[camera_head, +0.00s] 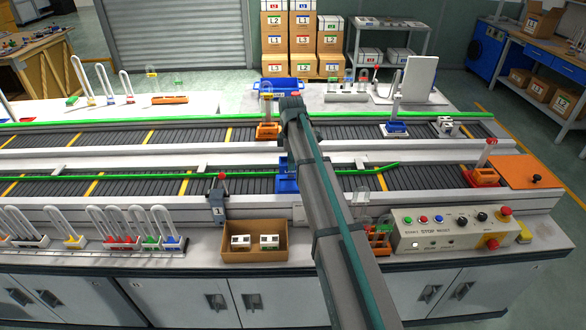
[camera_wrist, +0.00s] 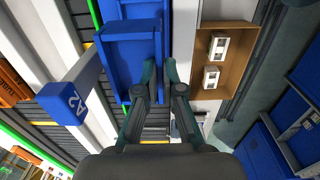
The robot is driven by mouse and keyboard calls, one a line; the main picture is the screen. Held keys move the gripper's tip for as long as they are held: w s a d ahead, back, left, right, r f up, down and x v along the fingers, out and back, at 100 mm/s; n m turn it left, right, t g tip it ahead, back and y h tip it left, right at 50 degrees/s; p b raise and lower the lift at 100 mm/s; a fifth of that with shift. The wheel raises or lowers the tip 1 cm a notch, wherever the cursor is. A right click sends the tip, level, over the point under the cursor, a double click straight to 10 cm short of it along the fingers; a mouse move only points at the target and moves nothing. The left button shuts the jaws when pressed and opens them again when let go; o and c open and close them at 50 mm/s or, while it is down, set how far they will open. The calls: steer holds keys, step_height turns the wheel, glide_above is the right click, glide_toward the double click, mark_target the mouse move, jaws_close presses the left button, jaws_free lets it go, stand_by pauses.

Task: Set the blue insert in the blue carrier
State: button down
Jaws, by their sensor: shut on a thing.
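The blue carrier (camera_wrist: 131,58) stands on the near conveyor and fills the upper middle of the wrist view. In the head view the blue carrier (camera_head: 284,176) is mostly hidden behind my arm. My gripper (camera_wrist: 161,70) is shut at the carrier's right side in the wrist view. Its fingers stand a little apart, and the thing between them is very hard to make out. The blue insert cannot be clearly told apart from the carrier, and I cannot tell whether it touches the carrier's inside. My gripper is hidden in the head view.
A post with a blue sign (camera_wrist: 73,100) stands close left of the carrier. An open brown box (camera_wrist: 226,62) with two white blocks lies to the right. Several looped tubes (camera_head: 125,226) stand at the front left. A control panel (camera_head: 449,229) is at the right.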

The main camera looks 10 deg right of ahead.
steer(key=shift+f+b, duration=1.55)
steer(key=shift+f, duration=1.4)
steer(key=shift+f, duration=0.9)
steer(key=c, duration=1.2)
jaws_free()
steer(key=shift+c, duration=0.2)
steer(key=shift+r+p, duration=2.75)
steer(key=shift+r, duration=2.3)
